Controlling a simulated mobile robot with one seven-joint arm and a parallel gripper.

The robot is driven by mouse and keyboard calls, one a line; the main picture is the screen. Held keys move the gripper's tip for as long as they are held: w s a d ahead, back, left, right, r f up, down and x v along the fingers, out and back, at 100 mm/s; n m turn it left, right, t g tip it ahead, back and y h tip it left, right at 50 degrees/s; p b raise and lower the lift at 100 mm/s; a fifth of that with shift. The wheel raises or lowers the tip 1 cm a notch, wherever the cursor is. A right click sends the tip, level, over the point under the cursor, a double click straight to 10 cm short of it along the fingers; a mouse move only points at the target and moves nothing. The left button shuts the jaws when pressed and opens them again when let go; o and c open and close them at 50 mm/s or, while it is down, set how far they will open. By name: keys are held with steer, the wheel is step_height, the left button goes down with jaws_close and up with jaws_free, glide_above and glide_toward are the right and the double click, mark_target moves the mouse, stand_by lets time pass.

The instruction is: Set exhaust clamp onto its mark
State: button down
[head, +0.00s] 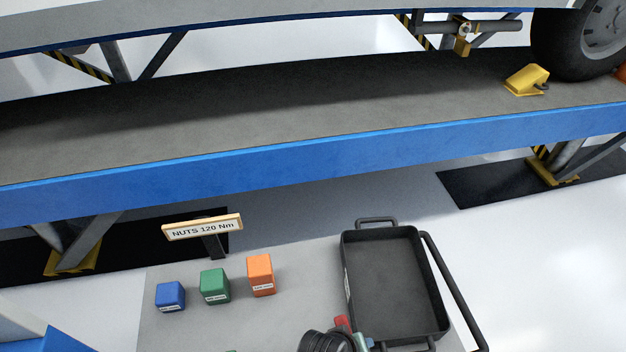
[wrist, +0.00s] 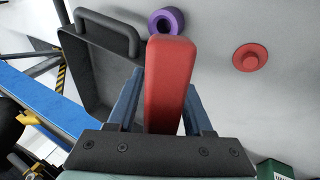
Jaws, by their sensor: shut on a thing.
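My gripper (wrist: 160,82) is shut on a long red block (wrist: 170,75) with rounded edges, which stands out between the two blue-grey fingers in the wrist view. A bit of red (head: 341,321) shows at the bottom of the head view beside my arm; most of the gripper is hidden there. I cannot tell for sure that the red block is the exhaust clamp. A purple ring (wrist: 166,20) lies on the grey surface just beyond the block's far end. A red round piece with a raised centre (wrist: 250,57) lies to the right. I cannot make out a mark.
A black tray (head: 347,279) with handles stands right on the grey worktop (head: 190,325); it shows at left in the wrist view. Blue (head: 170,296), green (head: 215,286) and orange (head: 261,274) boxes stand left, before a "NUTS 120 Nm" sign (head: 203,227). A blue-edged ramp (head: 280,158) runs behind.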

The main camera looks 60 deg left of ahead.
steer(key=s+a+r+g, duration=0.2)
steer(key=s+g, duration=0.3)
steer(key=s, duration=0.4)
steer(key=shift+s+a+r+m, duration=0.15)
steer(key=shift+s+r+m, duration=0.15)
steer(key=shift+r, duration=0.25)
steer(key=shift+f, duration=0.1)
step_height(320, 180, down, 9)
steer(key=shift+f+p, duration=0.2)
steer(key=shift+p, duration=0.2)
steer(key=shift+c, duration=1.5)
jaws_free()
steer(key=shift+f, duration=0.15)
steer(key=shift+f+b, duration=0.3)
steer(key=shift+b, duration=0.25)
step_height(320, 180, up, 13)
steer(key=shift+r, duration=0.2)
